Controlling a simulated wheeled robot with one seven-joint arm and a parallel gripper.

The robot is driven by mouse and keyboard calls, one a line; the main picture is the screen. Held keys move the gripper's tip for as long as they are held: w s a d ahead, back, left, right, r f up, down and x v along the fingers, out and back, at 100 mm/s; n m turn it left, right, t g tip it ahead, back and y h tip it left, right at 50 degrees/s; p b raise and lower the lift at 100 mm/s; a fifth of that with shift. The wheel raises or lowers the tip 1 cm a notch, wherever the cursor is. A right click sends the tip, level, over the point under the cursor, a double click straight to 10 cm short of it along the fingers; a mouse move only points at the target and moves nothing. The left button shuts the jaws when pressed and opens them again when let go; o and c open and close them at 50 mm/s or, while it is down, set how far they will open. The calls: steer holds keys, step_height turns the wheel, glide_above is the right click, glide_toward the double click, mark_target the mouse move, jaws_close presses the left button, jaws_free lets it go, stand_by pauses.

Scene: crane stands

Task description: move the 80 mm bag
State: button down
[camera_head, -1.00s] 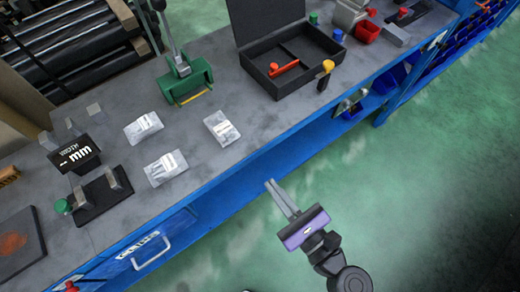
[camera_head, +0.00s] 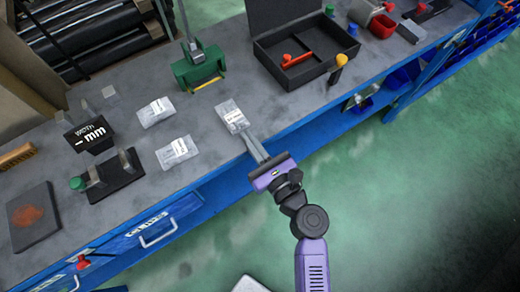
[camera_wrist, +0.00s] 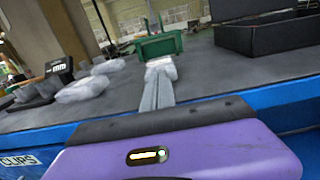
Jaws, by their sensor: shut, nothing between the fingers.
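Three clear bags with white labels lie on the grey bench top. One bag (camera_head: 155,111) is at the back left, one (camera_head: 177,151) at the front left, and one (camera_head: 232,117) at the right. The label sizes are too small to read, so I cannot tell which is the 80 mm bag. My gripper (camera_head: 254,145) is shut and empty, its fingers pointing at the right bag from the bench's front edge. In the wrist view the fingertips (camera_wrist: 158,80) overlap the near end of that bag (camera_wrist: 160,65); I cannot tell whether they touch.
A black width gauge with an "mm" display (camera_head: 88,134) stands at the left. A green press (camera_head: 200,68) is behind the bags, and an open black case (camera_head: 293,52) is to the right. The blue bench front (camera_head: 230,184) has a drawer handle.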

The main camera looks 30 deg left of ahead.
mark_target(241, 129)
steer(key=shift+w+a, duration=0.25)
steer(key=shift+a, duration=0.3)
steer(key=shift+b+x, duration=0.3)
steer(key=shift+x, duration=1.35)
steer(key=shift+d, duration=0.1)
